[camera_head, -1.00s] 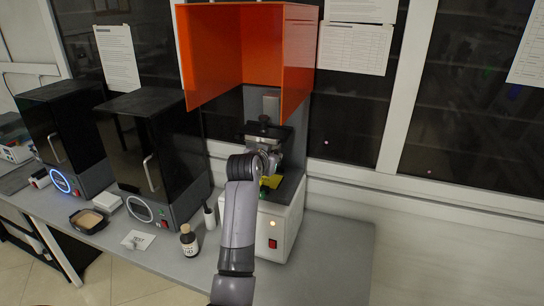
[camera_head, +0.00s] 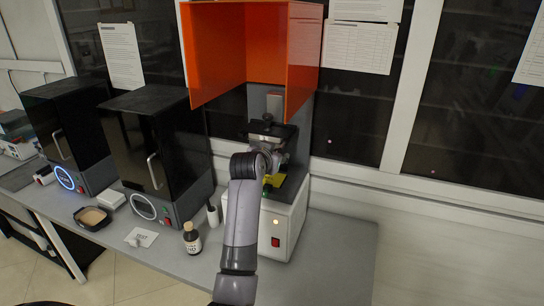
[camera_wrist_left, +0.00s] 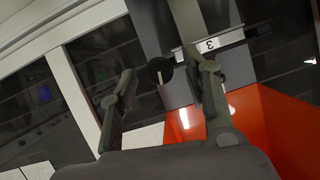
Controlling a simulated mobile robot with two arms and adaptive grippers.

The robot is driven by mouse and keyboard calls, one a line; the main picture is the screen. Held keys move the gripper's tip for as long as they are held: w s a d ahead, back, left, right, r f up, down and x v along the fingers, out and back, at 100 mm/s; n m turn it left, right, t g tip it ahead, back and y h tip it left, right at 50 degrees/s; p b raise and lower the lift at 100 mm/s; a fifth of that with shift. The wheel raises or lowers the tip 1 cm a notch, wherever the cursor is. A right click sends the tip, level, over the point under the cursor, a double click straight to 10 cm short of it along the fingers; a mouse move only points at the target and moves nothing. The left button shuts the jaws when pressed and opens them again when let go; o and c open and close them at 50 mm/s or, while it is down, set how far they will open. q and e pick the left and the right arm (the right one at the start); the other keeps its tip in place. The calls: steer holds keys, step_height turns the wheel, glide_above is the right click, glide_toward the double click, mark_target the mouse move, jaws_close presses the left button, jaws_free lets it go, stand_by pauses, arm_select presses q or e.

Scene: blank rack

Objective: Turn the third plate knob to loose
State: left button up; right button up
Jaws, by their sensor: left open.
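The third plate knob (camera_wrist_left: 160,71) is a round dark knob with a light pointer line, in the left wrist view beside a white label marked 3 (camera_wrist_left: 210,44). My left gripper (camera_wrist_left: 160,85) is open, its two fingers on either side of the knob in the picture. A gap shows on the knob's left; the right finger is close, and I cannot tell whether it touches. In the head view a dark knob (camera_head: 267,119) shows on top of the black plate holder (camera_head: 270,133). My arm hides most of the left gripper there. The right gripper is not in view.
The machine's orange cover (camera_head: 255,40) stands open above the plate holder. Its white base (camera_head: 291,228) has a red switch. Two black cabinets stand to the left, with a brown bottle (camera_head: 192,238) in front. The bench (camera_head: 340,262) is clear at right.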

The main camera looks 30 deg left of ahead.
arm_select(q)
steer(key=v, duration=1.1)
steer(key=shift+s, duration=0.4)
steer(key=shift+d+r, duration=0.1)
steer(key=shift+r, duration=0.05)
